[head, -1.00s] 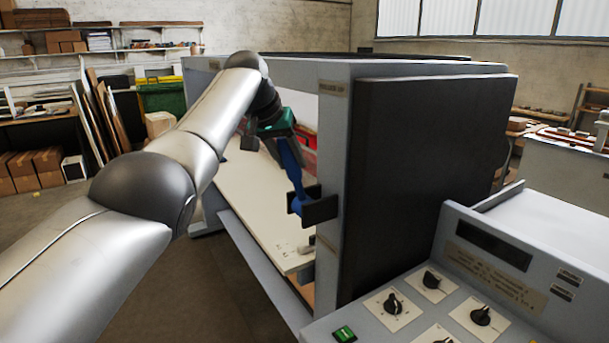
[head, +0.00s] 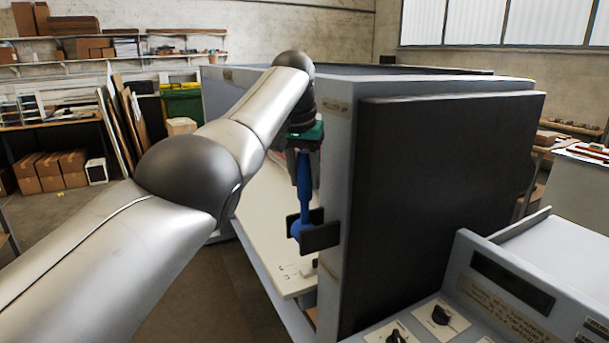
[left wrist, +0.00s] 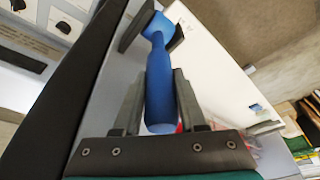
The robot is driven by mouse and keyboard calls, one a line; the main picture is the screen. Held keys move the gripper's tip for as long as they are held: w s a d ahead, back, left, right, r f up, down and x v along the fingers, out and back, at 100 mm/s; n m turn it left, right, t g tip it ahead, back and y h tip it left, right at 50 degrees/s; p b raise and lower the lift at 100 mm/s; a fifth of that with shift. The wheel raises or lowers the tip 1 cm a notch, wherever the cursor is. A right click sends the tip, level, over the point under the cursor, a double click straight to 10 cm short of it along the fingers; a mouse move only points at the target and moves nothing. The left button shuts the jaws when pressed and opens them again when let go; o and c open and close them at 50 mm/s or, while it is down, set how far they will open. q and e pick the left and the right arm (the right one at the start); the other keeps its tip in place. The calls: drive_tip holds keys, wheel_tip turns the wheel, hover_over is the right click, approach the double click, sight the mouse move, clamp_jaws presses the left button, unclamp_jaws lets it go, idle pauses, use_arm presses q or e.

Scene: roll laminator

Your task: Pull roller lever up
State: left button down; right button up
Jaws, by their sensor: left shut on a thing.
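The blue roller lever (head: 304,182) stands nearly upright in the head view, at the open side of the laminator. Its lower end sits at a dark bracket (head: 321,238) on the machine's frame. My left gripper (head: 303,149) is at the lever's upper end and shut on it. In the left wrist view, the blue lever (left wrist: 160,85) runs between the two fingers of my left gripper (left wrist: 158,92), toward the bracket (left wrist: 134,28). Part of the gripper is hidden behind the frame post in the head view. My right gripper is not in view.
The laminator's grey frame and large black side panel (head: 435,205) stand right of the lever. A pale bed (head: 262,215) lies inside, below my left gripper. A control panel with knobs (head: 441,315) is at the front right. Shelves and boxes (head: 50,170) are far left.

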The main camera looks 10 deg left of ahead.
sight(303, 155)
use_arm(q)
drive_tip(key=c, duration=0.8)
unclamp_jaws()
drive_tip(key=shift+w+d, duration=0.1)
drive_tip(key=o, duration=0.3)
drive_tip(key=shift+o, duration=0.2)
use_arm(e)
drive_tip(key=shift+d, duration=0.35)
use_arm(q)
drive_tip(key=v, duration=0.4)
drive_tip(key=shift+r+b, duration=0.3)
drive_tip(key=shift+b, duration=0.1)
drive_tip(key=p+v, duration=0.1)
drive_tip(key=v, duration=0.9)
drive_tip(key=shift+r+p, duration=0.3)
drive_tip(key=shift+r, duration=0.05)
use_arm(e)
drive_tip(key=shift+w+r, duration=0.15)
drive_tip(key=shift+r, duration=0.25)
